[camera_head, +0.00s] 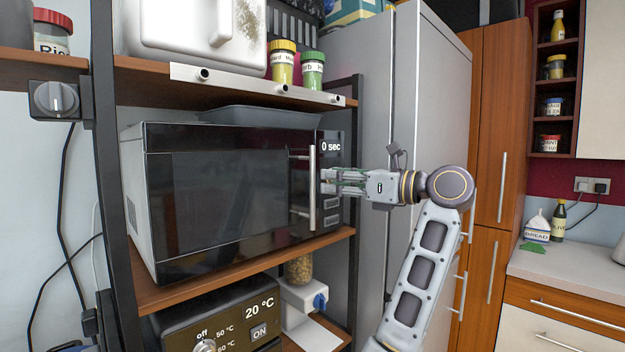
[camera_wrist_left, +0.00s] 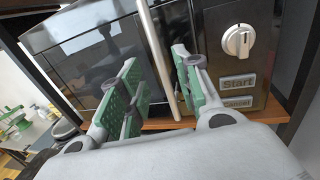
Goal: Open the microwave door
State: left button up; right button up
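The black microwave (camera_head: 222,195) stands on a wooden shelf with its door (camera_head: 215,205) closed. Its upright silver handle (camera_head: 312,187) is at the door's right edge, beside the button panel. My left gripper (camera_head: 324,181) is level with the handle, just to its right in the head view, in front of the panel. In the left wrist view, my left gripper (camera_wrist_left: 155,62) is open, and the handle (camera_wrist_left: 158,55) runs between its green-padded fingers, touching neither clearly. How far the fingers reach around the handle is hard to tell. My right gripper is in neither view.
A shelf (camera_head: 265,85) with spice jars (camera_head: 283,62) hangs above the microwave, and another appliance (camera_head: 225,318) stands below. A dark rack post (camera_head: 105,150) is at the left. A grey fridge (camera_head: 400,100) is behind my arm. A dial (camera_wrist_left: 238,41) sits on the microwave panel.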

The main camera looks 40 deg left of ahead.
pick_arm(q)
jog(key=shift+s+a, duration=0.2)
jog(key=shift+a, duration=1.5)
jog(key=shift+s+a, duration=0.2)
jog(key=shift+a, duration=1.5)
grip_shut()
